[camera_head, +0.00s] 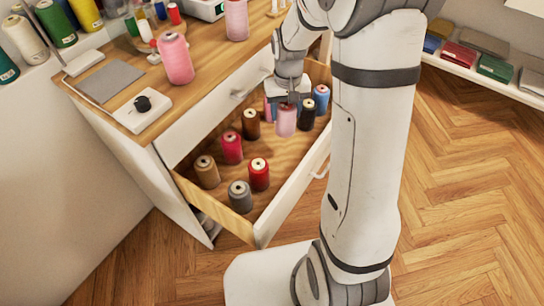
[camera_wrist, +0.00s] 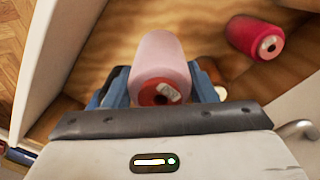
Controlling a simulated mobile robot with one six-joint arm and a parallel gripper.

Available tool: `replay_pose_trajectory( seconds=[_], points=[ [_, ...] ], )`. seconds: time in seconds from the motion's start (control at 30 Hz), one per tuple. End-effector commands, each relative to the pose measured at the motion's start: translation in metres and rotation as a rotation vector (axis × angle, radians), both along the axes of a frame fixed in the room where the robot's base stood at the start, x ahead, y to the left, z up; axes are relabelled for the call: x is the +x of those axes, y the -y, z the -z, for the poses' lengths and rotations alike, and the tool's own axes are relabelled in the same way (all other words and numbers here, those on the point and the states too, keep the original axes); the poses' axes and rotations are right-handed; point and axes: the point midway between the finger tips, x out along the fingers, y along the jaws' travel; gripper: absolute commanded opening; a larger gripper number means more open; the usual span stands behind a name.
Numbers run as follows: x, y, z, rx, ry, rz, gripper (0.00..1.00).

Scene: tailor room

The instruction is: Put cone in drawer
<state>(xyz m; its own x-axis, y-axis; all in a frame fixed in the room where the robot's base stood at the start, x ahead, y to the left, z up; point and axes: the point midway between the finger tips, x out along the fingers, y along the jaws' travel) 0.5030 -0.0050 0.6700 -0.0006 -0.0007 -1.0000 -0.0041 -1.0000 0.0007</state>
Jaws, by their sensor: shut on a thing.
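A light pink thread cone (camera_head: 286,120) is held between the fingers of my gripper (camera_head: 287,98), inside the outline of the open drawer (camera_head: 186,192). In the wrist view the pink cone (camera_wrist: 160,68) sits between the blue fingers of my gripper (camera_wrist: 160,85), with its reddish core end toward the camera. The drawer's wooden floor (camera_wrist: 110,75) lies behind it. I cannot tell whether the cone's far end touches the drawer floor. Two more pink cones stand on the cabinet top, one nearer (camera_head: 176,58) and one farther back (camera_head: 237,18).
Several spools stand in the drawer, among them a crimson one (camera_head: 231,148), a red one (camera_head: 259,174), a grey one (camera_head: 240,196) and a black one (camera_head: 306,114).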

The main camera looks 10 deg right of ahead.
Motion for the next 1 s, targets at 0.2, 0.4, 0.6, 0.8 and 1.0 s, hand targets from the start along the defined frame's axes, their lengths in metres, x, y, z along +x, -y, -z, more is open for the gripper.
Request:
replay_pose_trajectory(
  seconds=[0.2, 0.4, 0.6, 0.8, 1.0],
  points=[
    [-0.001, 0.0, 0.026, 0.0, -0.001, -0.001, 0.2],
    [-0.001, -0.001, 0.06, 0.0, -0.001, -0.001, 0.2],
    [-0.001, -0.001, 0.074, 0.0, 0.0, -0.001, 0.2],
    [-0.001, -0.001, 0.103, 0.0, -0.001, -0.002, 0.2],
    [-0.001, -0.001, 0.104, 0.0, 0.001, -0.002, 0.2]
  ],
)
